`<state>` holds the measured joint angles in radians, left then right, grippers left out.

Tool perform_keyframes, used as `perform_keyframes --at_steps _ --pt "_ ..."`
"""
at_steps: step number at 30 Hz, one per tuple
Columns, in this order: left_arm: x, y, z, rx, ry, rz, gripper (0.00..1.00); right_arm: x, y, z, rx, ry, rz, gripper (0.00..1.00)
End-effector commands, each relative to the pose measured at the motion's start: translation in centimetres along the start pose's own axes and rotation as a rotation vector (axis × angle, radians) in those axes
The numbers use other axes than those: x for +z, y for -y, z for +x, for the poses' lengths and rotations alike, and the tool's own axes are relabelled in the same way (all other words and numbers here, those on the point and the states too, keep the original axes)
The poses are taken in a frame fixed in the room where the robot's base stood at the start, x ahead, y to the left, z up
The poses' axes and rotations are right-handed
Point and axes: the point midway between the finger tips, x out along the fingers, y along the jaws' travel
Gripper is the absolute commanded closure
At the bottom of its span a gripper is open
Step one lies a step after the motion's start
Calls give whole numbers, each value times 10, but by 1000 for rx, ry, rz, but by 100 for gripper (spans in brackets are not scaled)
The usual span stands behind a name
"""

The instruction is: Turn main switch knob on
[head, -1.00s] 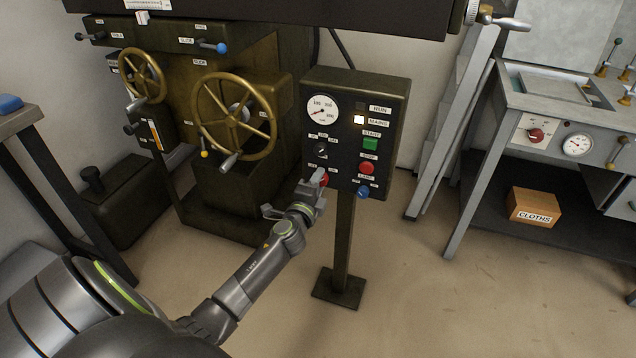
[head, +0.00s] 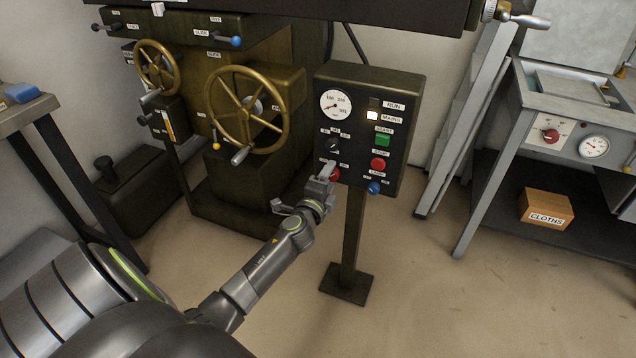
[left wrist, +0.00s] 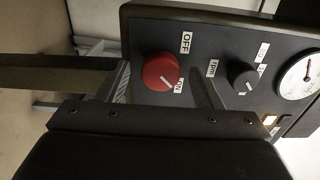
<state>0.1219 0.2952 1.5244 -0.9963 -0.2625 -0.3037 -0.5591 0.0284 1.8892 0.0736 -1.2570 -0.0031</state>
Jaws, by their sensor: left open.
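The red main switch knob (head: 335,175) is low on the left of the dark control panel (head: 409,100), partly hidden by my left gripper (head: 305,188) in the head view. In the left wrist view the knob (left wrist: 158,70) shows whole, and its white pointer mark is turned toward the ON label (left wrist: 178,86), away from the OFF label (left wrist: 187,42). The MAINS lamp (head: 372,116) is lit. My left gripper is open, its fingers on either side of the knob in the wrist view, with no clear contact. My right gripper is not in view.
A smaller black selector knob (left wrist: 243,77) and a gauge (left wrist: 299,76) share the panel. A green button (head: 383,140), red button (head: 378,164) and blue knob (head: 374,188) line its right side. Brass handwheels (head: 248,108) stand at left; a bench (head: 590,105) stands at right.

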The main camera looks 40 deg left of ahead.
Motion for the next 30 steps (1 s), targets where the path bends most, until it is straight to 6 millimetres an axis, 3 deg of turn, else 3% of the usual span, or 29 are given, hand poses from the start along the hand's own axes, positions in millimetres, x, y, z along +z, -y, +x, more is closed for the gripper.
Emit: perform_keyframes --at_steps 10,21,30 --pt "0 -1 -64 3 1 -2 40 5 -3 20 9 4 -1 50" --pt "0 -2 -139 4 2 -1 40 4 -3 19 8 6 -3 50" --pt "0 -1 -168 2 0 -1 40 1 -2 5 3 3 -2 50"
